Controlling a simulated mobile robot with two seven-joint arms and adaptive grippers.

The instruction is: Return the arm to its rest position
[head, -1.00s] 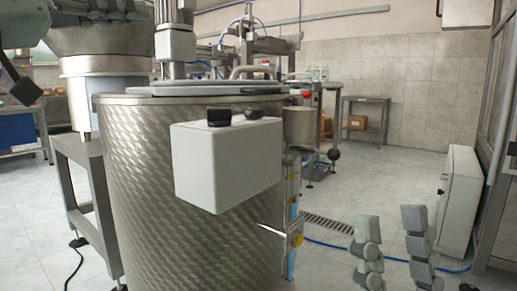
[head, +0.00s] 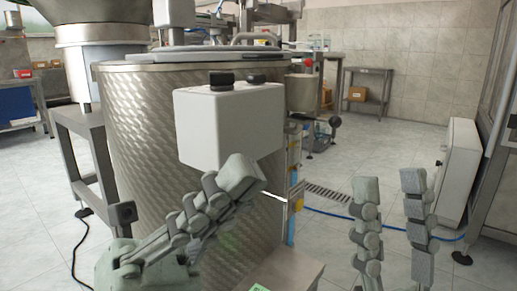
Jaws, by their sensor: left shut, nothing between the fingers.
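My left gripper (head: 240,180) is in the lower middle of the head view, its arm coming in from the left. Its grey jointed fingers lie close together and point up and to the right, with nothing seen between them. It shows in front of the lower part of a large metal tank (head: 140,140), just below a white control box (head: 228,125). I cannot tell whether it touches either. My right gripper (head: 389,185) is at the lower right, its two fingers upright and well apart, with only floor seen between them.
The tank stands close in front, with a metal stand (head: 90,145) at its left. A white cabinet (head: 458,170) stands at the right. A low table (head: 367,85) with a cardboard box (head: 357,93) is at the back wall.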

